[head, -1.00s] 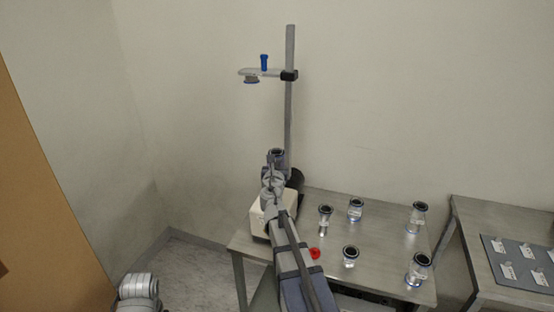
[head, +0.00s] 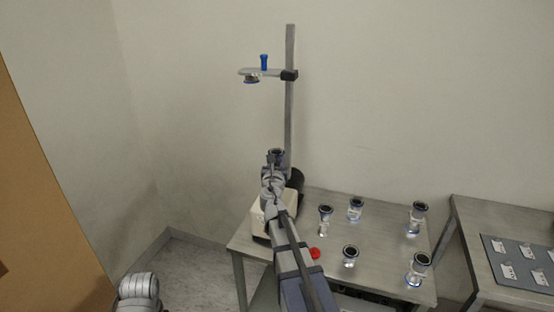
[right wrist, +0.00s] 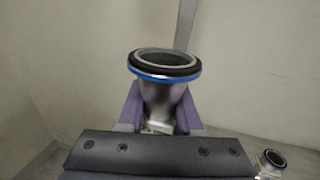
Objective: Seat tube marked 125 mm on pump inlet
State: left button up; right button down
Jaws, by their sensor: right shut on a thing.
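My right gripper (head: 272,166) is shut on a metal tube (head: 276,154) above the pump. In the right wrist view the tube (right wrist: 163,95) stands between the purple fingers, with a black ring and a blue band at its wide top end. The mark on this tube cannot be read. The pump (head: 257,216) is a cream box at the left end of the steel table; my right arm covers much of it. The inlet and the tube's lower end are hidden, so I cannot tell whether they touch. My left gripper is not in view; only part of my left arm shows at the bottom left.
An upright post carries a clamp arm (head: 262,72) with a blue knob, above the held tube. Several other tubes (head: 355,210) stand on the steel table (head: 385,238) to the right. A red knob (head: 315,253) is by my arm. A second table (head: 478,232) holds a tag board (head: 518,262).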

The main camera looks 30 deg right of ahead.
jog(key=shift+f+b, duration=0.55)
jog(key=shift+b, duration=0.05)
dwell(0.7)
jog(key=c, duration=0.5)
grip_release()
jog(key=v, duration=0.7)
jog(key=shift+s+a, duration=0.2)
jog(key=shift+s, duration=0.15)
jog(key=shift+a, duration=0.1)
dwell(0.4)
